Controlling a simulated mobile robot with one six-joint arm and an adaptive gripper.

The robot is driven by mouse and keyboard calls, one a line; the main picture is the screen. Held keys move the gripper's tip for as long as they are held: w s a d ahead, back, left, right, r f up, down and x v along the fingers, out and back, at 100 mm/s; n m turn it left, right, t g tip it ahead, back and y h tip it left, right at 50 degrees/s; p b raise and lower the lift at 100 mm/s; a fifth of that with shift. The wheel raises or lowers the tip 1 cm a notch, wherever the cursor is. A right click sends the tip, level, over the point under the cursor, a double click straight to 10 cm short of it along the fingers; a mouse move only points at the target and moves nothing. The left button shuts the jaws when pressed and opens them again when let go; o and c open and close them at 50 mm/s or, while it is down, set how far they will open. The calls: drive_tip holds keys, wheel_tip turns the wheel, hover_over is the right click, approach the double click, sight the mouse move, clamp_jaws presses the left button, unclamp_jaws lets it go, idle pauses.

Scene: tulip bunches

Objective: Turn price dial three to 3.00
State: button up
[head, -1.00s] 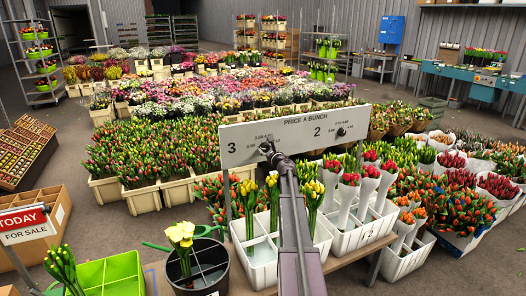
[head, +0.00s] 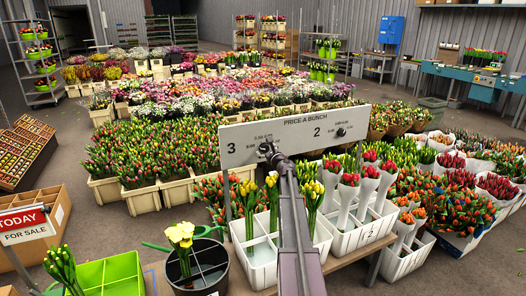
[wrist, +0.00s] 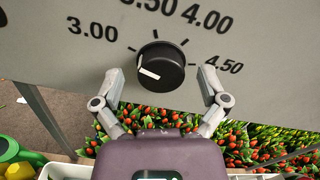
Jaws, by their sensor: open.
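The price board (head: 290,128) carries a big 3 at its left and a big 2 to the right. Price dial three (wrist: 166,62) is a round black knob with a white mark on its left side. The mark points left, a little below the tick for 3.00. Prices 3.00 to 4.50 run around the knob's upper side. My gripper (wrist: 161,84) is open, one finger on each side of the knob, with gaps showing between fingers and knob. In the head view my gripper (head: 268,148) is at the board and mostly covers this dial.
A second dial (head: 341,132) is on the board beside the 2. Below the board stand white crates (head: 262,262) with tulip bunches and a black bucket (head: 211,270) with yellow flowers. Tulips in crates fill the floor behind.

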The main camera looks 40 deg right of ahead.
drive_tip(key=v, duration=1.1)
drive_tip(key=shift+s, duration=0.4)
drive_tip(key=shift+s+f, duration=0.1)
